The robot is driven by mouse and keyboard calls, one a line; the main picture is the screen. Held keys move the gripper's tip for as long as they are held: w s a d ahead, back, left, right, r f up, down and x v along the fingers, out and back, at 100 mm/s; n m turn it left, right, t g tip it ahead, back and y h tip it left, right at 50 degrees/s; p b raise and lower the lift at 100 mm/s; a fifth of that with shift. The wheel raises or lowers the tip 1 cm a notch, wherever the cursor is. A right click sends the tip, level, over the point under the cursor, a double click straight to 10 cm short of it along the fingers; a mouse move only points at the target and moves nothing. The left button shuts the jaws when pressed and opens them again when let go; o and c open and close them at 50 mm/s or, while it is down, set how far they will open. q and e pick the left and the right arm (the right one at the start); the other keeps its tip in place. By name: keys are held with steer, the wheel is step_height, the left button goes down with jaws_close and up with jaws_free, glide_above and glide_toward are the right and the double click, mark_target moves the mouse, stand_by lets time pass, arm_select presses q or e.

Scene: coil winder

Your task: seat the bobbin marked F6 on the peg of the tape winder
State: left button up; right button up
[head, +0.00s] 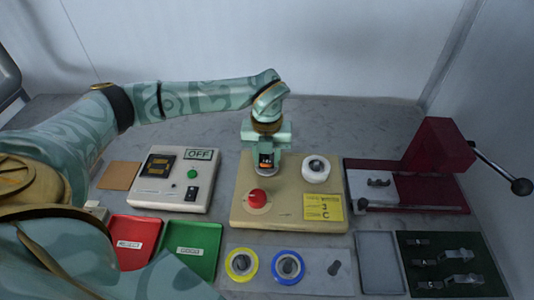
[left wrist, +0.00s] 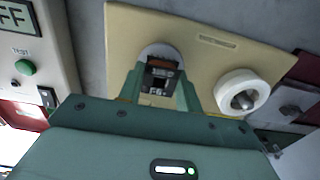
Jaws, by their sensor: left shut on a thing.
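My left gripper (head: 266,166) points down over the beige base plate (head: 235,215). Its fingers are shut on a small dark piece with an orange mark (head: 265,158). In the left wrist view this dark piece (left wrist: 161,74) sits between the fingers, in front of a pale grey round part. I cannot tell whether it is the F6 bobbin, or whether it touches the plate; no F6 marking is readable. The plate bears a red knob (head: 257,197), a white roll (head: 316,168) and a yellow label (head: 323,207). My right gripper is not in view.
A control box (head: 170,180) reading OFF stands left of the plate. Red (head: 125,254) and green (head: 190,250) trays lie front left. Yellow-rimmed (head: 242,264) and blue-rimmed (head: 288,266) discs lie in front. A dark red cranked device (head: 435,150) stands right.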

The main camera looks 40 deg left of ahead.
arm_select(q)
steer(key=shift+f, duration=0.15)
steer(key=o, duration=1.1)
steer(key=shift+c, duration=0.2)
step_height(320, 180, up, 16)
steer(key=p, duration=0.4)
steer(key=shift+r, duration=0.2)
